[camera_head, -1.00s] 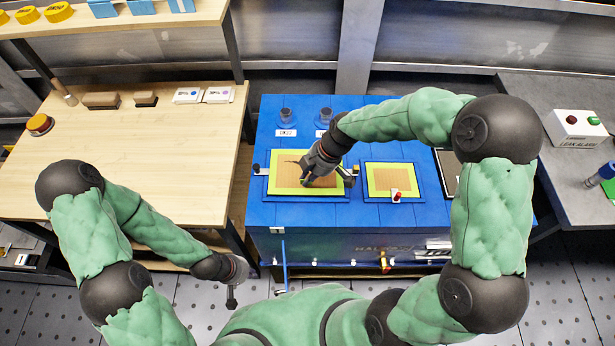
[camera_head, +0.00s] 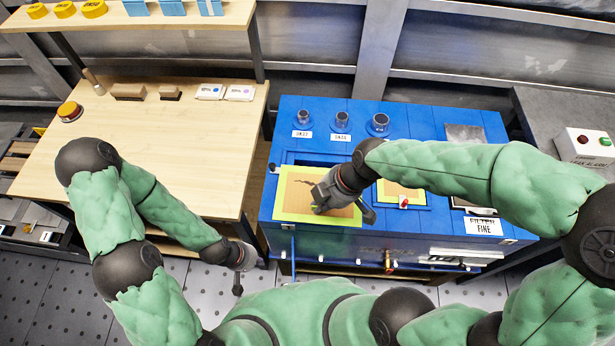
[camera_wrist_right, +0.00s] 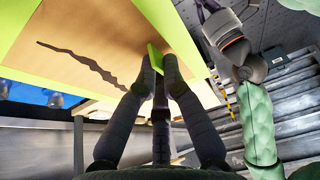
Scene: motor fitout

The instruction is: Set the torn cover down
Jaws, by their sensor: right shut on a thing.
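The torn cover (camera_head: 292,205) is a tan panel with a yellow-green border and a dark jagged tear. My right gripper (camera_head: 322,207) is shut on it by a small green tab, which shows between the fingers in the wrist view (camera_wrist_right: 158,62). The cover is held over the front of the blue cabinet (camera_head: 400,225), tilted, with a dark opening (camera_head: 318,160) showing behind it. The cover's tear (camera_wrist_right: 85,60) shows close up in the wrist view. My left gripper (camera_head: 240,284) hangs beside the wooden bench, away from the cover; its fingers are too small to judge.
A second bordered cover (camera_head: 402,193) sits on the cabinet to the right, partly behind my right arm. Several dark round knobs line the cabinet's back. The wooden bench (camera_head: 170,150) at left has a wide bare middle. A grey counter with an alarm box (camera_head: 585,145) stands right.

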